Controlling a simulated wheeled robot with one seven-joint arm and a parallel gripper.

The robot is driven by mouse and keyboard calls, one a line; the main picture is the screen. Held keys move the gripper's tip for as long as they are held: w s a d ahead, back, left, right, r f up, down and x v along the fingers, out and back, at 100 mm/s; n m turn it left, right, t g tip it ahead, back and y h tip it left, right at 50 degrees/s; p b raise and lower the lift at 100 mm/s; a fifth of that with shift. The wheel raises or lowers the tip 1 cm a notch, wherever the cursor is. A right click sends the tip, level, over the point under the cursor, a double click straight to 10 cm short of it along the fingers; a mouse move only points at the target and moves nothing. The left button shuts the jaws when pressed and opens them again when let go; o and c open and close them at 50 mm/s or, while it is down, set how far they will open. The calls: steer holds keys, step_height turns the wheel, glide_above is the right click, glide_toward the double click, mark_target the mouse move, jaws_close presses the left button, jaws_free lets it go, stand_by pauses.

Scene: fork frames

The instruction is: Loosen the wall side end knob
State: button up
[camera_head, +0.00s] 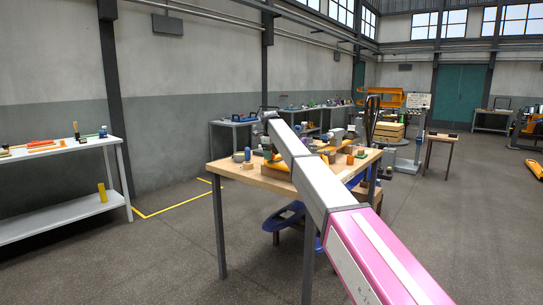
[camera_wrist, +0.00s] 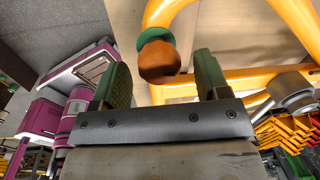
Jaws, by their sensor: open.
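In the wrist view an orange-brown knob (camera_wrist: 158,62) with a green collar (camera_wrist: 154,36) sits on a bent yellow tube frame (camera_wrist: 173,14). My gripper (camera_wrist: 162,66) is open, its two green fingers standing apart to the left and right of the knob. The knob appears between them, with a visible gap on each side; the depth between knob and fingers is hard to judge. In the head view my arm reaches over the wooden workbench (camera_head: 227,167); the yellow parts there are small and partly hidden by the arm, and the knob cannot be made out clearly.
Small items stand on the workbench, including a wooden block (camera_head: 247,166) and an orange cylinder (camera_head: 350,159). A blue object (camera_head: 284,216) is under the bench. A white shelf (camera_head: 70,150) stands left by the wall. In the wrist view a grey round part (camera_wrist: 291,90) lies right of my gripper.

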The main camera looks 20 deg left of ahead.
steer(key=shift+f, duration=0.3)
steer(key=c, duration=0.9)
steer(key=shift+c, duration=0.2)
steer(key=shift+n, duration=0.4)
steer(key=n, duration=0.3)
steer(key=shift+n+y, duration=0.3)
steer(key=shift+n, duration=0.1)
steer(key=n, duration=0.4)
steer(key=shift+w+n+y, duration=0.15)
steer(key=shift+n+y, duration=0.15)
steer(key=n, duration=0.5)
steer(key=shift+w+g, duration=0.1)
steer(key=shift+g, duration=0.3)
steer(key=shift+n+y, duration=0.3)
steer(key=shift+n, duration=1.8)
